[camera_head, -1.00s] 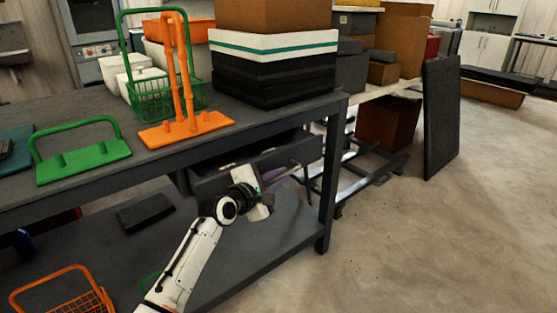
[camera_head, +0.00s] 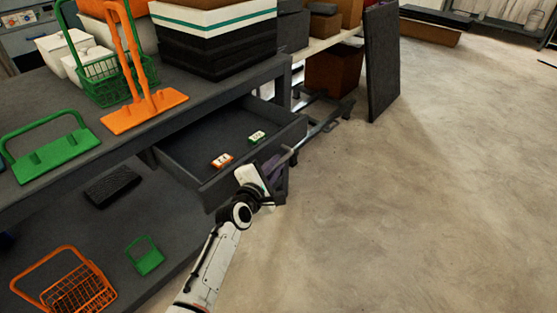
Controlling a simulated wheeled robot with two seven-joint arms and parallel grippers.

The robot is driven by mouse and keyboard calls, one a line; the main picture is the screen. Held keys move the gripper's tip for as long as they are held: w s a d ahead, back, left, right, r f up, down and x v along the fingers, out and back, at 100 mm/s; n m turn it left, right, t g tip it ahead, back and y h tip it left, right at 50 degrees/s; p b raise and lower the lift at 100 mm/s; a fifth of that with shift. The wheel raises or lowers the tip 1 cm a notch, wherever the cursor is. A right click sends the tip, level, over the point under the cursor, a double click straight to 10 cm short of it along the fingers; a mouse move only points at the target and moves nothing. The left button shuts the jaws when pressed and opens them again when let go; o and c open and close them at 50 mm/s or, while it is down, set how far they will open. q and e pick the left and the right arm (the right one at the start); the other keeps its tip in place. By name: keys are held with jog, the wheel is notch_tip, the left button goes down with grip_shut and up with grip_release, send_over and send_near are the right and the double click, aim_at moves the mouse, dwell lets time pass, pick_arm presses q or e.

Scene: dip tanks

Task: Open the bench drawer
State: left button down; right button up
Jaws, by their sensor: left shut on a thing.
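The bench drawer (camera_head: 212,150) is dark grey and stands pulled out from under the bench top, so its inside shows. In it lie an orange tag (camera_head: 221,160) and a green tag (camera_head: 257,137), each with a white label. My left gripper (camera_head: 281,165) is at the drawer's front, shut on the drawer handle (camera_head: 290,153). The gripper and wrist partly hide the drawer front and the handle. My right gripper does not show.
The bench (camera_head: 180,84) carries an orange stand (camera_head: 143,108), a green stand (camera_head: 50,155), a green basket (camera_head: 105,82) and stacked crates (camera_head: 215,50). An orange basket (camera_head: 75,292) and a small green piece (camera_head: 147,258) are on the lower shelf. The floor to the right is clear.

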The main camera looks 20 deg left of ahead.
pick_arm(q)
jog(key=c, duration=1.8)
grip_release()
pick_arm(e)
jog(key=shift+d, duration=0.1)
